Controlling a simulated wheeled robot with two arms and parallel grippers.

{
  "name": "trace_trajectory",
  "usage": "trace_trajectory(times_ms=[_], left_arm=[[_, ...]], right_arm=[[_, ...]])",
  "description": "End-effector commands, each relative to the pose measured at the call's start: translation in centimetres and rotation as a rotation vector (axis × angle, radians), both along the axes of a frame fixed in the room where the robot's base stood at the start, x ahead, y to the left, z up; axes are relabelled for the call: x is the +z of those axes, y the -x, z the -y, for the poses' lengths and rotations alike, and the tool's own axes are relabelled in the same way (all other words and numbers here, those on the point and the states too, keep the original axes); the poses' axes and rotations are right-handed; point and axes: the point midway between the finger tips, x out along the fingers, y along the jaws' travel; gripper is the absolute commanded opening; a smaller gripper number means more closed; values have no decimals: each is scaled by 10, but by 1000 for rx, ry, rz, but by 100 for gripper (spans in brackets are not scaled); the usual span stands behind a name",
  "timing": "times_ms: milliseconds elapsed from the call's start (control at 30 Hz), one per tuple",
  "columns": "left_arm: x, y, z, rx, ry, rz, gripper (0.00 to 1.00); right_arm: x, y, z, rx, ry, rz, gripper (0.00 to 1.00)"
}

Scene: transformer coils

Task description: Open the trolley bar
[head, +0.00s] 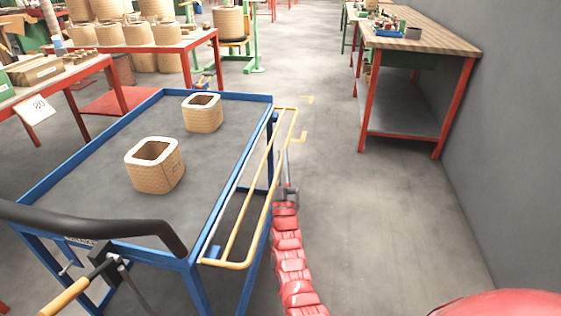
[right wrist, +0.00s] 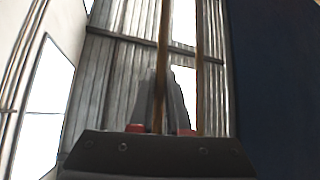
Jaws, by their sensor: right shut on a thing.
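The trolley bar (head: 262,190) is a long yellow frame with two parallel rails along the right side of the blue trolley (head: 268,100). It sticks out from the trolley's side edge. My right gripper (head: 284,164) is at the outer rail, about midway along it. In the right wrist view, one yellow rail (right wrist: 163,50) runs between the fingers of my right gripper (right wrist: 162,95), which is shut on it. A second rail (right wrist: 199,60) passes to the right of the fingers. My left gripper is not in view.
Two woven coils (head: 154,175) (head: 203,118) stand on the trolley's grey top. A black push handle (head: 100,222) crosses its near end. A red-legged workbench (head: 425,40) stands by the grey wall at right. The floor (head: 390,220) between trolley and wall is clear.

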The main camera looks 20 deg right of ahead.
Motion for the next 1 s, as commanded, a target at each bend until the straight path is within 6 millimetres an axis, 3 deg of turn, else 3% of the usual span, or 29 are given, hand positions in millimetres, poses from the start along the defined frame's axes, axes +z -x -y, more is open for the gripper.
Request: trace_trajectory(times_ms=[567,600,733,1000], left_arm=[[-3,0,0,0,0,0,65],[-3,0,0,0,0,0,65],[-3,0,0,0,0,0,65],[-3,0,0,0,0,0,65]], right_arm=[[-2,0,0,-1,-27,20,0],[-2,0,0,-1,-27,20,18],[-2,0,0,-1,-27,20,42],[-3,1,0,0,-27,18,44]])
